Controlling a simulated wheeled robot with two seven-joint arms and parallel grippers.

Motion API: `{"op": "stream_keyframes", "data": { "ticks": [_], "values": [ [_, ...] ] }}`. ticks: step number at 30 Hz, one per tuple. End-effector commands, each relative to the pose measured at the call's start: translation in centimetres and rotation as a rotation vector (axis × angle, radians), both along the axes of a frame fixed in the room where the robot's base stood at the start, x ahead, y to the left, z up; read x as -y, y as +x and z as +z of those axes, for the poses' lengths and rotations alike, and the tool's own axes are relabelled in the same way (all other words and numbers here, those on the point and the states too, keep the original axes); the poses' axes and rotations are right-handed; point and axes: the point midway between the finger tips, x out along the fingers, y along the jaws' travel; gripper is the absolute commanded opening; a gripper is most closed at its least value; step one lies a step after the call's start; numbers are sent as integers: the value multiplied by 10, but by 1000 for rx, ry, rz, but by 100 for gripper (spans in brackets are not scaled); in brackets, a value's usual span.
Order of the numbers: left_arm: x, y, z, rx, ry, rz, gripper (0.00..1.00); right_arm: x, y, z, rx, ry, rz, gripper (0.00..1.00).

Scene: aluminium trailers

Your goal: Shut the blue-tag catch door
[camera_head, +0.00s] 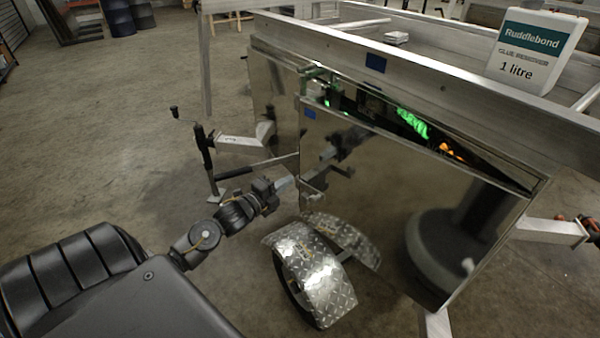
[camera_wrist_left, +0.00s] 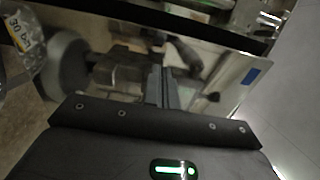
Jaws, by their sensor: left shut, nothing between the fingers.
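The blue-tag catch door (camera_head: 390,190) is a mirror-like metal panel on the trailer's side box, with a blue tag (camera_head: 309,114) at its upper left corner. It stands ajar; a dark gap with green and orange things shows above its top edge. A small catch (camera_head: 316,182) sits by its left edge. My left gripper (camera_head: 288,184) is shut and empty, close to that left edge; I cannot tell if it touches. In the left wrist view the shut fingers (camera_wrist_left: 163,88) point at the shiny door (camera_wrist_left: 215,85), where the blue tag (camera_wrist_left: 251,75) shows. My right gripper is out of view.
A checkered-plate mudguard (camera_head: 315,275) over a wheel lies below the door. A jockey stand (camera_head: 207,155) with a crank stands left of my gripper.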

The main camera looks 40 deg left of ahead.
Motion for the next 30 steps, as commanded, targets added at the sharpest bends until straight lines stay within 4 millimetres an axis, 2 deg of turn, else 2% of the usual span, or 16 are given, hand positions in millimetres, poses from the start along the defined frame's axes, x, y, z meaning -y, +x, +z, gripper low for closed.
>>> {"op": "stream_keyframes", "data": {
  "ticks": [1,6,12,26,30],
  "values": [
    [1,11,2,3,-2,0,0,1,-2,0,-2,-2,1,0],
    [3,40,1,2,-2,2,0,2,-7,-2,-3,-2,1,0],
    [5,59,0,0,0,2,0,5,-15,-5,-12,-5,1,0],
    [5,64,-1,-1,0,2,0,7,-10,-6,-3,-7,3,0],
    [-6,71,-2,0,2,20,0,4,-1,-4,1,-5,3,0]
  ]
}}
